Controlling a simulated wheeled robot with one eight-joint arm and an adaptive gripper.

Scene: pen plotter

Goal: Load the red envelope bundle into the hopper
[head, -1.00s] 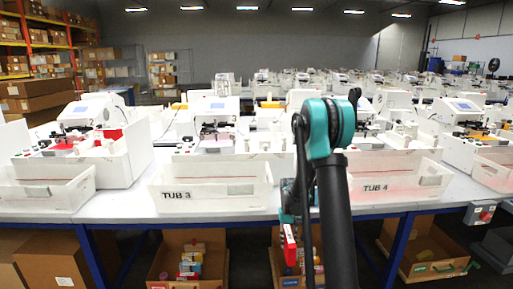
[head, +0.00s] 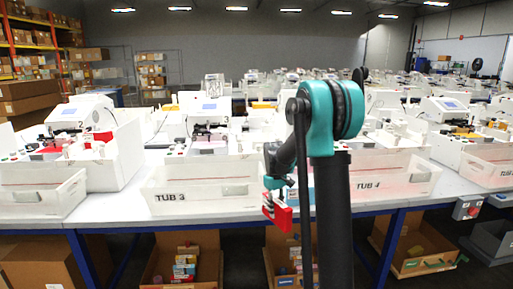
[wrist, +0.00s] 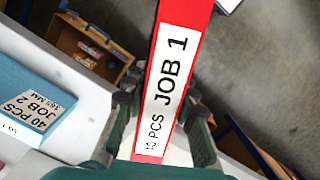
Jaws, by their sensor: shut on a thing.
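The red envelope bundle (wrist: 178,30) has a white label reading "JOB 1" and "10 PCS". My gripper (wrist: 160,103) is shut on it, with one dark finger pad on each long side. In the head view the bundle (head: 277,213) hangs in the air left of my black arm column, in front of the table's front edge. My arm hides part of the gripper there. Several white machines stand on the table, one (head: 208,105) behind TUB 3. I cannot tell which part is the hopper.
White tubs, TUB 3 (head: 205,192) and TUB 4 (head: 395,185), line the table's front edge. Open cardboard boxes (head: 185,262) sit under the table. A blue "JOB 2" bundle (wrist: 50,85) lies at left in the wrist view.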

